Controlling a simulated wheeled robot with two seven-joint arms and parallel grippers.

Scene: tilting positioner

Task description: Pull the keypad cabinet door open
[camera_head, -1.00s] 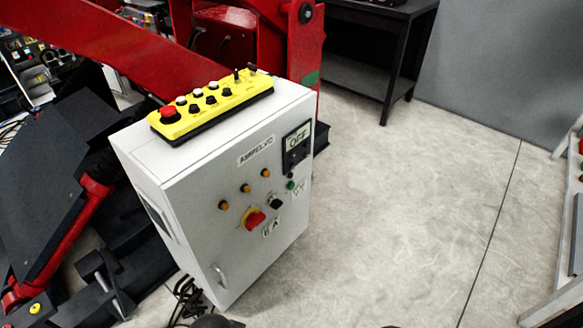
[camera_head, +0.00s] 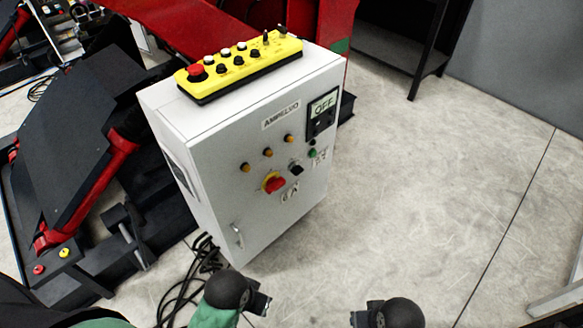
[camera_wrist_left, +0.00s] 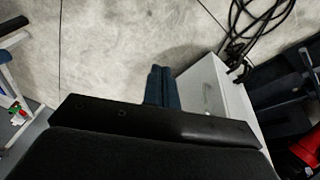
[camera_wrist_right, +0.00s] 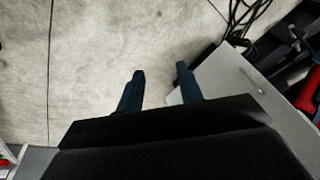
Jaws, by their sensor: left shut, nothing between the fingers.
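The keypad cabinet (camera_head: 222,180) is a white box whose front door (camera_head: 300,200) is shut. Its small metal handle (camera_head: 237,235) is at the door's lower left in the head view. In the left wrist view the cabinet (camera_wrist_left: 222,88) stands right of my fingers; in the right wrist view its grey-white face (camera_wrist_right: 240,85) is also on the right. My left gripper (camera_head: 262,303) is in front of the handle, apart from it, shut and empty (camera_wrist_left: 158,85). My right gripper (camera_head: 358,319) is farther right over the floor, open and empty (camera_wrist_right: 159,88).
A yellow control box (camera_head: 240,66) with buttons lies on the cabinet top. The door carries a red-yellow switch (camera_head: 274,183) and an OFF display (camera_head: 323,105). Black cables (camera_head: 190,275) lie on the floor at left. Red-black machinery (camera_head: 75,150) stands left.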

